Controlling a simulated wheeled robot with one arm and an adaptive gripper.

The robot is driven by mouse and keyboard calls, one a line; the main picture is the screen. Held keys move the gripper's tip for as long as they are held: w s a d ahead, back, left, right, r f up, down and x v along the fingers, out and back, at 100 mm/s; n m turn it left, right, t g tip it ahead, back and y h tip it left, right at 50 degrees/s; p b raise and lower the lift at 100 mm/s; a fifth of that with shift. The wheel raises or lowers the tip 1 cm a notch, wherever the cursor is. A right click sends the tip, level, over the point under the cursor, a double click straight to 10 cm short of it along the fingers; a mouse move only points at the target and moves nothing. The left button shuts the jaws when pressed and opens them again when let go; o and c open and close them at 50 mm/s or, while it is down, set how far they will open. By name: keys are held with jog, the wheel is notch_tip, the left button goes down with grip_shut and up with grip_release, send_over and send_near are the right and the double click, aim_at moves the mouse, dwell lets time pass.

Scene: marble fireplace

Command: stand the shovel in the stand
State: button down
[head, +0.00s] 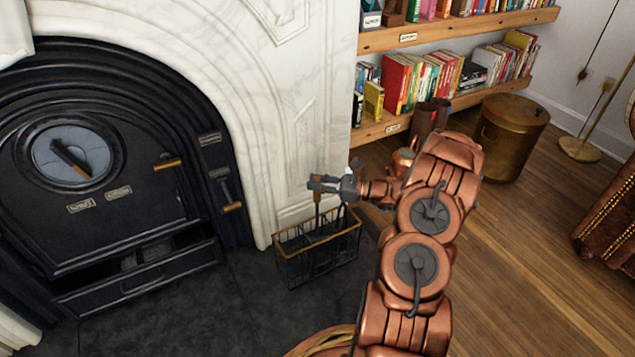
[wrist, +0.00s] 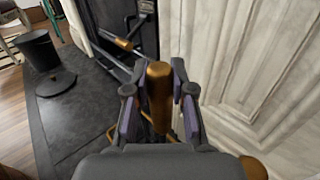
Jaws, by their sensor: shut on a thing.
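My gripper (head: 326,185) is shut on the shovel's handle, above the stand beside the white fireplace column. In the wrist view the brass-coloured handle (wrist: 160,88) sits upright between the two fingers. In the head view the shovel's dark shaft (head: 317,210) hangs down from the gripper toward the stand. The stand (head: 289,262) is a black wire basket with a brass-coloured rim, on the dark hearth. The shaft overlaps the basket's opening. The shovel's lower end is lost among the dark wires, so I cannot tell how deep it is or whether it rests.
The marble column (head: 305,130) rises close behind the stand. The black stove front (head: 110,180) is to the left, with a brass-tipped lever (head: 232,207). Bookshelves (head: 440,85) and a brass bin (head: 510,138) are to the right. A black bucket (wrist: 40,50) shows in the wrist view.

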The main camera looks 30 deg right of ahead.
jog(key=c, duration=0.9)
grip_release()
jog(key=v, duration=1.2)
